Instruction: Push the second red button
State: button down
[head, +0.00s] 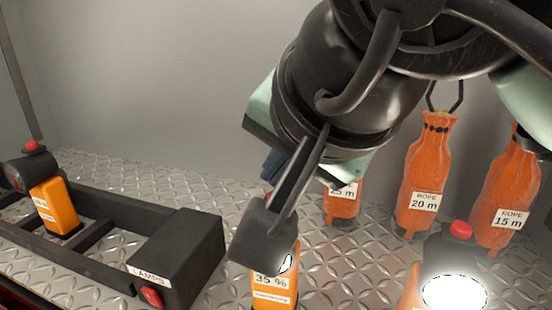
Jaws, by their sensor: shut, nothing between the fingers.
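Three orange lamps with black heads show in the head view. The left lamp (56,207) stands in a black rack, with a red button (33,146) on top. The middle lamp (270,285), marked 35 %, is below my gripper (288,190); a bright white patch shows at its head. Only a sliver of red shows at its top, so its button is mostly hidden. My gripper is shut and points down at the middle lamp's head; I cannot tell whether it touches. The right lamp (418,290) has a red button (461,229) and a glowing white face.
The black rack (95,250) at left has a box marked LAMPS with a red round part (151,298). Orange rope bags (425,180) hang or stand at the back right. The floor (120,180) is metal tread plate, clear behind the rack. A grey wall closes the back.

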jog(key=shift+f, duration=0.15)
dwell(0.3)
jog(key=shift+f+b, duration=0.35)
jog(key=shift+b, duration=0.35)
jog(key=shift+r, duration=0.45)
notch_tip(320, 180, up, 6)
jog(key=p, duration=0.4)
